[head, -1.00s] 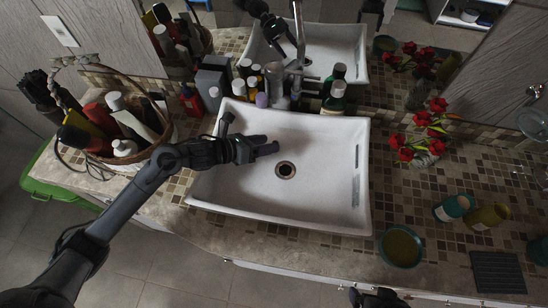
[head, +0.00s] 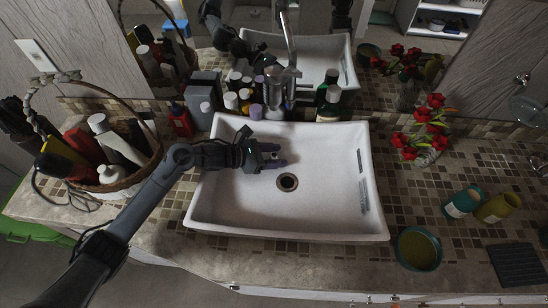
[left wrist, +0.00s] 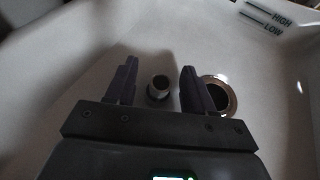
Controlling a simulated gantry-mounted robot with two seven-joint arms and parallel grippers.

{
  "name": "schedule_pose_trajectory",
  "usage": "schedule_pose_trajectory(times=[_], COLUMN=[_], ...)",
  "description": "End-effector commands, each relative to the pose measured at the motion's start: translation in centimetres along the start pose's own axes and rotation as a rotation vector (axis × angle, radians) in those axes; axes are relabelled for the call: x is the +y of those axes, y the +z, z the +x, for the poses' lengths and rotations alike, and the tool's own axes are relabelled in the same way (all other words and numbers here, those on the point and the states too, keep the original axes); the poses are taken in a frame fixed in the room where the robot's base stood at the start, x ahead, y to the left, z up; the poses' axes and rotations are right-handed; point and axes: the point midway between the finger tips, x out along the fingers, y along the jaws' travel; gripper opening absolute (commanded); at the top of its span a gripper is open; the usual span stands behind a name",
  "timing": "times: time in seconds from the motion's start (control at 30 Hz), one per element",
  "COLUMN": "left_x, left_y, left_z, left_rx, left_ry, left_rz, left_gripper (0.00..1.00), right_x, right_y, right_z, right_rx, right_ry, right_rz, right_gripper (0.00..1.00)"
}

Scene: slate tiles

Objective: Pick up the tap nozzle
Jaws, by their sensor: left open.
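A small grey round piece (left wrist: 159,86), which looks like the tap nozzle, shows in the left wrist view on the basin floor, just left of the drain ring. My left gripper (head: 281,154) is over the white basin (head: 325,215) in the head view. Its two dark fingers are apart, and in the left wrist view my left gripper (left wrist: 159,67) has the piece between its fingers in the picture. I cannot tell how far below them it is. In the head view the piece is not discernible. My right gripper is not in view.
The drain (head: 288,182) is beside the left fingers. The metal tap (head: 283,75) rises behind the basin among several bottles. A wicker basket (head: 150,165) stands left. Red flowers (head: 425,125), two cups and a bowl (head: 419,249) stand right. A mirror is behind.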

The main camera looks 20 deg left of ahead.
Motion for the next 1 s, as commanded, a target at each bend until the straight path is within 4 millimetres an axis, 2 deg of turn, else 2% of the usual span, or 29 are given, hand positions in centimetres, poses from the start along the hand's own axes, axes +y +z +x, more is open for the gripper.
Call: schedule_pose_trajectory(times=[0.13, 0.43, 0.77, 1.0], left_x=[-0.04, -0.03, -0.02, -0.02], left_y=[0.11, 0.03, 0.03, 0.04], left_z=[1.33, 1.55, 1.53, 1.52], left_rx=[-0.002, 0.0, 0.0, -0.001], left_ry=[-0.001, 0.0, 0.0, 0.0], left_rz=[0.0, 0.0, 0.0, 0.0], left_gripper=[0.53, 0.52, 0.01, 0.0], right_x=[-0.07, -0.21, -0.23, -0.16], right_y=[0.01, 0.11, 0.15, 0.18], right_z=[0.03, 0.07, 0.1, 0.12], right_rx=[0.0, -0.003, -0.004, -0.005], right_ry=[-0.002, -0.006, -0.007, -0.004], right_rz=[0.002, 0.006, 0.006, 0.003], right_gripper=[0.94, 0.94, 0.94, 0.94])
